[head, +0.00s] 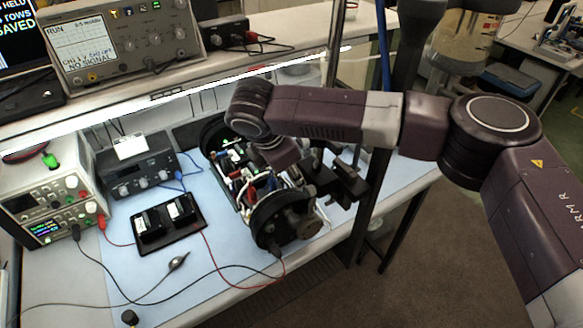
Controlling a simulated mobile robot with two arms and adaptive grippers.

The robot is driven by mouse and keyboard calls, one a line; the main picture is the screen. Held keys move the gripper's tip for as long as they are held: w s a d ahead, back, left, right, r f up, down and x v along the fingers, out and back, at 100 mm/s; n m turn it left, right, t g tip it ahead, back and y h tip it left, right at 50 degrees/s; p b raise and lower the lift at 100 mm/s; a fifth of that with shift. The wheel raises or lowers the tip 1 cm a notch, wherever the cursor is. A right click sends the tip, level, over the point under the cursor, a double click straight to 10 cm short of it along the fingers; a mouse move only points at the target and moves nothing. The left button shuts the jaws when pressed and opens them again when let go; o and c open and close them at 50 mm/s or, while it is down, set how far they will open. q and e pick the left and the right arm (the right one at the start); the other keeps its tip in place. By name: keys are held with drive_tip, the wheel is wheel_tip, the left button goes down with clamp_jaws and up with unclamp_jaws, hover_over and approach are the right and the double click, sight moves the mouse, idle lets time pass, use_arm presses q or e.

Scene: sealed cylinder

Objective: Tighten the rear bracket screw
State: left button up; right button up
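An opened cylinder (285,222) with black round end caps lies on the blue mat (215,260). Its inside shows rods, wires and electronics (240,178). My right arm reaches in from the right, and its wrist is above the far part of the cylinder. Dark parts that look like my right gripper (342,182) are at the cylinder's right side; its fingers cannot be made out against the dark parts around it. I cannot make out the rear bracket or its screw. No driver is clearly visible. My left gripper is not in view.
A black tray (188,240) with two dark blocks, a grey instrument box (138,165) and a power supply (55,205) stand left of the cylinder. Red and black cables cross the mat. An oscilloscope (125,35) sits on the shelf above.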

drive_tip(key=shift+a, duration=0.1)
clamp_jaws()
drive_tip(key=shift+f, duration=0.1)
drive_tip(key=shift+s+d+f+m+t+y+b, duration=0.15)
drive_tip(key=shift+t+y+b, duration=0.2)
drive_tip(key=shift+t+b, duration=0.25)
drive_tip(key=shift+s+d+f+m+t+y+b, duration=0.15)
drive_tip(key=shift+t+y+b, duration=0.2)
drive_tip(key=shift+t+b, duration=0.25)
drive_tip(key=shift+s+d+m+t+y+b, duration=0.1)
drive_tip(key=shift+m+t+y+b, duration=0.15)
drive_tip(key=shift+t+y+b, duration=0.95)
drive_tip(key=shift+s+m+t+h+b, duration=0.1)
drive_tip(key=shift+m+t+b, duration=0.3)
drive_tip(key=shift+b, duration=1.75)
